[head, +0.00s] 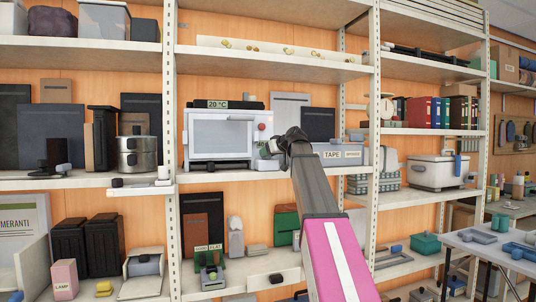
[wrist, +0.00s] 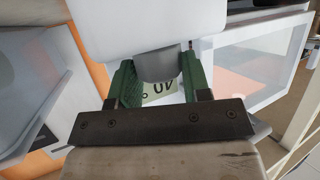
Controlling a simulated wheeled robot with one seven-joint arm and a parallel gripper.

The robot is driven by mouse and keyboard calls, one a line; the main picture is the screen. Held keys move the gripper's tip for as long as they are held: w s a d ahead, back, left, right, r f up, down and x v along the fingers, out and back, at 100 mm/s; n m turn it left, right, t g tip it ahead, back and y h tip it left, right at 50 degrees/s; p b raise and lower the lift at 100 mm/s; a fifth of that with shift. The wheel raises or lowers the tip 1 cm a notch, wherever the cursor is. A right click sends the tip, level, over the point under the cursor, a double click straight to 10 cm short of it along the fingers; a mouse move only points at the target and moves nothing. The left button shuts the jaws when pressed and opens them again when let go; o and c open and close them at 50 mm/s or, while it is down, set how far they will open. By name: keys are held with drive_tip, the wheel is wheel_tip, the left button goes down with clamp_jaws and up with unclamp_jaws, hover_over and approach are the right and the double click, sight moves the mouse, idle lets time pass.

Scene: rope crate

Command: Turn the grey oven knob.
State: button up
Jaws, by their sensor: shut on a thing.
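The white oven (head: 218,161) stands on the middle shelf, with a glass door, a small "20 °C" display (head: 217,104) on top and a red dot on its right front panel. My gripper (head: 268,149) is at the lower right of that panel, and my wrist hides the spot behind it. In the wrist view, the green fingers of my gripper (wrist: 158,80) stand on either side of a grey rounded piece, seemingly the grey knob (wrist: 157,65), and are shut on it. A pale label with partly hidden, upside-down characters shows between the fingers.
A white block (wrist: 150,25) fills the top of the wrist view. A steel pot (head: 139,156) stands left of the oven. A "TAPE" box (head: 333,154) is close to the right of my wrist. Shelf uprights flank the oven bay. A shelf with small items runs below.

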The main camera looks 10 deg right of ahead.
drive_tip(key=shift+s+a, duration=0.1)
drive_tip(key=m+h, duration=0.1)
drive_tip(key=m+t+h, duration=0.1)
drive_tip(key=m+h, duration=0.1)
drive_tip(key=shift+s+a+t, duration=0.1)
drive_tip(key=shift+a+t, duration=0.05)
drive_tip(key=shift+t, duration=0.15)
drive_tip(key=m+h, duration=0.5)
drive_tip(key=h, duration=0.1)
drive_tip(key=shift+a+t, duration=0.1)
drive_tip(key=shift+t, duration=0.2)
drive_tip(key=shift+m+h, duration=0.4)
drive_tip(key=o, duration=0.9)
